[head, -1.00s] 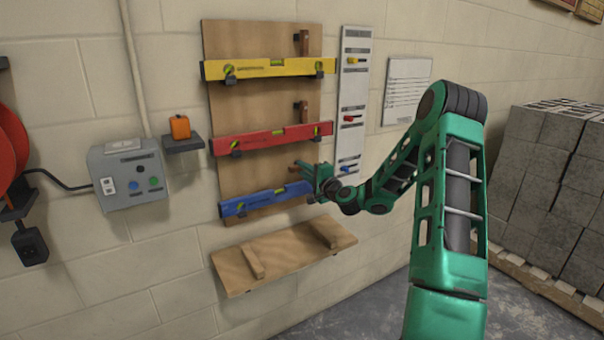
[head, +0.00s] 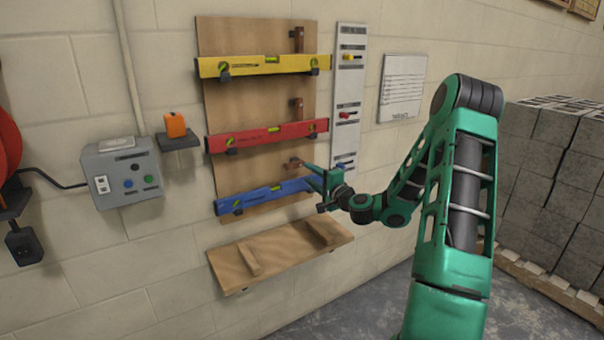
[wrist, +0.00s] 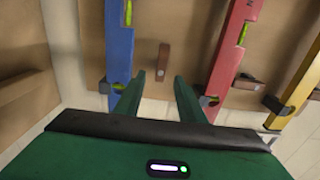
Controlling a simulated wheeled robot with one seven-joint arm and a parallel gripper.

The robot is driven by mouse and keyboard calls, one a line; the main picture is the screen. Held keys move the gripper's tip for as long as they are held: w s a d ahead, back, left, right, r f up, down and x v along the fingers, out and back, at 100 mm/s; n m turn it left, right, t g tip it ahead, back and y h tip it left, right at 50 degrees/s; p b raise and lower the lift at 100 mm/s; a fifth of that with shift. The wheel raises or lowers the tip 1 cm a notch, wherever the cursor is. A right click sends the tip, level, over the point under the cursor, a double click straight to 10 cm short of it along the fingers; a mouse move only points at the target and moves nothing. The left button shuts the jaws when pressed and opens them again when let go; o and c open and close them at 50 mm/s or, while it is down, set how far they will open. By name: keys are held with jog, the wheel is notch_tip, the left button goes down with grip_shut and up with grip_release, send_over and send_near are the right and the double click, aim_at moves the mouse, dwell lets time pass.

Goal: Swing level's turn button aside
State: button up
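The blue level (head: 262,196) lies across the lowest part of the wooden board (head: 225,100), resting on dark hooks. Its brown turn button (head: 292,163) is above its right end. In the wrist view the button (wrist: 164,60) lies lengthwise beside the blue level (wrist: 119,45), apart from it and not across it. My gripper (wrist: 160,85) is open and empty. The button shows beyond the gap between its fingertips, and I see no contact. In the head view my gripper (head: 312,178) hangs in front of the blue level's right end and hides it.
The red level (head: 265,137) and yellow level (head: 262,65) hang above; their buttons stand upright. A white strip (head: 347,80) with coloured knobs is right of the board. A wooden shelf (head: 280,252) is below. A grey control box (head: 122,172) is at left, blocks (head: 550,165) at right.

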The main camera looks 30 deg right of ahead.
jog(key=s, duration=0.3)
jog(key=shift+s, duration=0.3)
dwell(0.3)
jog(key=s+a+f+n+g+y, duration=0.2)
jog(key=a+n+g+y, duration=0.2)
jog(key=a+n, duration=0.45)
jog(key=s+a+f+n+g, duration=0.35)
jog(key=s+a+g, duration=0.2)
jog(key=s, duration=0.25)
jog(key=s+r+g+h, duration=0.1)
jog(key=s+r+g, duration=0.1)
jog(key=s, duration=0.9)
jog(key=s+d+r+g+h, duration=0.1)
jog(key=s+r+g, duration=0.1)
jog(key=s, duration=0.9)
jog(key=s+d+r+g+h, duration=0.1)
jog(key=s+g, duration=0.3)
jog(key=s, duration=0.7)
jog(key=shift+s+r+h, duration=0.4)
